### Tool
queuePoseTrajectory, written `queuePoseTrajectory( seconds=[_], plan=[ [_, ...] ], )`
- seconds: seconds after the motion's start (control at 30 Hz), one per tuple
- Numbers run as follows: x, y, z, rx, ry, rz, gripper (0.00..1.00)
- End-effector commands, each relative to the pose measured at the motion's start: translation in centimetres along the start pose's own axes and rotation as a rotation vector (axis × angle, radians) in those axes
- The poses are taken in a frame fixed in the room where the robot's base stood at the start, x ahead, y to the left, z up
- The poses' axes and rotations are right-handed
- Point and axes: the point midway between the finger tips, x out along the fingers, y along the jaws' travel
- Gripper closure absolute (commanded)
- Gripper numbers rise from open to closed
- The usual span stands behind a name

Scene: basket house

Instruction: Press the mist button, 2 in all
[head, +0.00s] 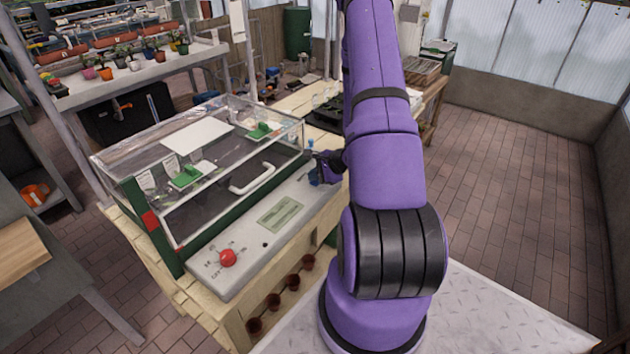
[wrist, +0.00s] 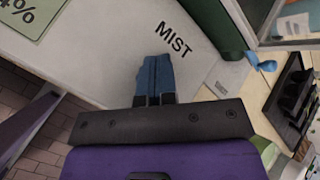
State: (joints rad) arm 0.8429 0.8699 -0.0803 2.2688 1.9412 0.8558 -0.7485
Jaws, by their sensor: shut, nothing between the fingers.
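My gripper (wrist: 155,62) has blue fingers closed together, with nothing between them. In the wrist view the fingertips end over the pale control panel (wrist: 100,35), just beside the black word MIST (wrist: 174,38). The mist button itself does not show there; the fingers cover that area, and I cannot tell whether they touch it. In the head view my gripper (head: 318,178) is low over the far right end of the panel (head: 240,247), partly behind my purple arm.
A clear-lidded case (head: 200,150) with a white handle stands along the panel's back. A red knob (head: 228,258) and green label (head: 281,215) are on the panel. A blue part (wrist: 260,62) sits right of the fingers. Small pots (head: 273,300) line the shelf below.

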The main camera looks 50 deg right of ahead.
Motion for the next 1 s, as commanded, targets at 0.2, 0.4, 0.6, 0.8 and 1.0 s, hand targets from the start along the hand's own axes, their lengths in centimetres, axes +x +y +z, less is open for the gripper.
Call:
queuePoseTrajectory(
  seconds=[0.2, 0.4, 0.6, 0.8, 1.0],
  plan=[
    [0.0, 0.1, 0.0, 0.000, 0.000, 0.001, 1.00],
    [-0.1, 0.0, 0.0, 0.000, 0.001, 0.000, 1.00],
    [-0.7, -0.5, 0.5, -0.001, 0.001, 0.000, 1.00],
    [-1.2, -0.8, 0.9, 0.000, 0.000, 0.001, 1.00],
    [-1.2, -0.8, 0.9, 0.000, 0.000, 0.001, 1.00]
  ],
)
